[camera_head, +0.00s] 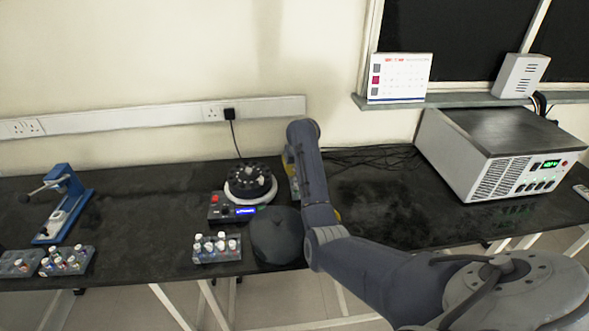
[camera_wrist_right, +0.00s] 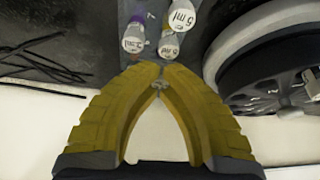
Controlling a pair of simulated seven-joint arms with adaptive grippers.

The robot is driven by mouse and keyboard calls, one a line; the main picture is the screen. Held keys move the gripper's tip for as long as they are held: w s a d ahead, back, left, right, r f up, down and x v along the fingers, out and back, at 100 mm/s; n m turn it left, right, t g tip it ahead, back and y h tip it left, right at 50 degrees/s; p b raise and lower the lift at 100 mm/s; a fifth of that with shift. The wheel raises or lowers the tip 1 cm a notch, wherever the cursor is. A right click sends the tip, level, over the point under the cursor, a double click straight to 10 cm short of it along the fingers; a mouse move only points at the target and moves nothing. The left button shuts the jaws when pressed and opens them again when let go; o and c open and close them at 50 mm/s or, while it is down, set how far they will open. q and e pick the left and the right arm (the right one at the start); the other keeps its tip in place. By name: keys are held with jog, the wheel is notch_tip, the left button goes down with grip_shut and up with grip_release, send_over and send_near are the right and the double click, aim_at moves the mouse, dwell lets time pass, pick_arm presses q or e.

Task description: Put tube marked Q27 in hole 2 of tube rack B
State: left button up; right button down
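My right gripper (camera_wrist_right: 161,74) has yellow fingers whose tips come together in the right wrist view, with no tube visible between them. Just beyond the tips, tubes stand with white caps printed with ml marks: one at the top (camera_wrist_right: 181,18), one below it (camera_wrist_right: 169,46) and one on the left (camera_wrist_right: 133,40). They stand in a grey rack (camera_wrist_right: 139,9), only partly in view. In the head view my right arm mostly hides this gripper beside the centrifuge. Tube mark Q27 and the rack letters are not readable. My left gripper is not in view.
A grey rack with several tubes (camera_head: 217,256) stands in front of the centrifuge (camera_head: 250,181) and its control box (camera_head: 229,208). More racks (camera_head: 66,269) (camera_head: 19,271) and a blue press (camera_head: 65,190) stand at left. A large grey instrument (camera_head: 500,155) stands at right.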

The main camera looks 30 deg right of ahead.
jog(key=shift+f, duration=0.7)
jog(key=c, duration=1.1)
grip_release()
jog(key=shift+r, duration=0.1)
jog(key=shift+r, duration=2.95)
